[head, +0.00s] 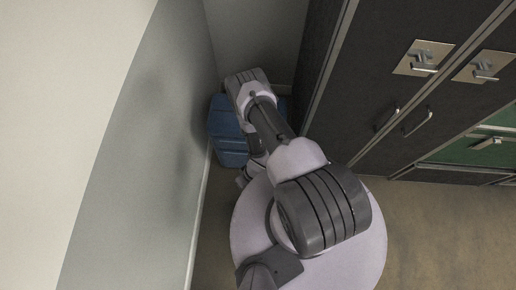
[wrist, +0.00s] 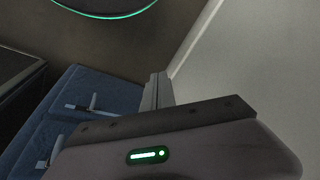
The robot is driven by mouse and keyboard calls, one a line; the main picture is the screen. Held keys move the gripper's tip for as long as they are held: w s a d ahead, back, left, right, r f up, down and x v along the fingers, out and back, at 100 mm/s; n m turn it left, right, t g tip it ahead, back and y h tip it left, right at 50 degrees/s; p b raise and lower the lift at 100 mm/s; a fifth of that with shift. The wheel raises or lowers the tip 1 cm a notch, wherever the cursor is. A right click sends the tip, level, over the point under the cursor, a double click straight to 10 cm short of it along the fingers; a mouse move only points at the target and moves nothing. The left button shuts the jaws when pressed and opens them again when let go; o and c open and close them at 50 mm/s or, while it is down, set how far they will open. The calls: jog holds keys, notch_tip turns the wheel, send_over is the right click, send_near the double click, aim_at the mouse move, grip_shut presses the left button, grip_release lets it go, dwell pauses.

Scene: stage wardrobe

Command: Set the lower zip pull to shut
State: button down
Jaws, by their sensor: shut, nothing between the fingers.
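The blue soft-looking case (head: 222,125) stands in the corner in the head view, partly hidden behind my arm. In the wrist view the blue case (wrist: 78,88) fills the left side. Two metal pulls show on it: one zip pull (wrist: 91,104) nearer the middle, and another zip pull (wrist: 50,156) near the bottom left, partly cut off by my gripper's body. I cannot tell for certain which is the lower one. My gripper (wrist: 158,90) is shut and empty, to the right of both pulls and apart from them in the picture. Its fingers are hidden in the head view.
A pale wall (head: 165,150) runs close along the left. A dark wardrobe (head: 375,90) with several metal handles stands on the right, with a green panel (head: 470,150) low down. Open floor (head: 435,225) lies at the lower right.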

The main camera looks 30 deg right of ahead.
jog(key=s+f+n+g+h, duration=0.15)
jog(key=s+n+g, duration=0.3)
jog(key=n, duration=0.45)
jog(key=w+d+f+n+t+h, duration=0.2)
jog(key=w+d+n+t+h, duration=0.3)
jog(key=w+n, duration=0.6)
jog(key=w+d+f+b, duration=0.2)
jog(key=d+f+b, duration=0.4)
jog(key=f+b, duration=0.3)
jog(key=shift+d+f+g+y+b, duration=0.3)
jog(key=shift+d+f+g+y, duration=0.05)
jog(key=shift+f+g, duration=0.1)
